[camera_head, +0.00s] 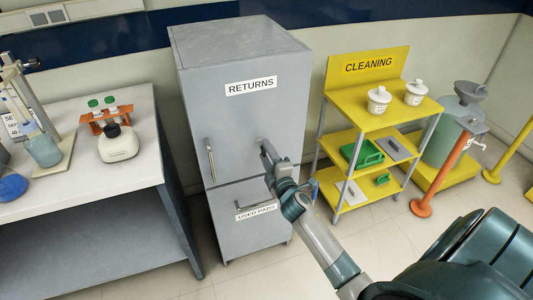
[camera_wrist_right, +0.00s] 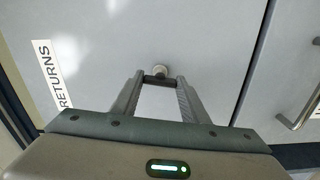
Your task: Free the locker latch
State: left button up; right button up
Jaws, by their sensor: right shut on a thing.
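The grey locker (camera_head: 235,110) with the RETURNS label stands in the middle, its upper door closed. A small round knob-like latch (camera_wrist_right: 160,70) sits on that door in the right wrist view. In the head view my right gripper (camera_head: 265,147) reaches the right side of the upper door and mostly hides the latch. A vertical bar handle (camera_head: 210,160) is on the door's left side. My left gripper is out of view.
Below is a drawer marked USED PADS with a handle (camera_head: 255,208). A white-topped bench (camera_head: 90,175) with bottles stands at left. A yellow CLEANING shelf (camera_head: 380,100) with white jars stands close at right. An orange post (camera_head: 440,175) stands farther right.

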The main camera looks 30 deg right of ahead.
jog(key=shift+n, duration=0.8)
jog(key=o, duration=1.1)
jog(key=shift+c, duration=0.2)
jog(key=shift+s, duration=0.1)
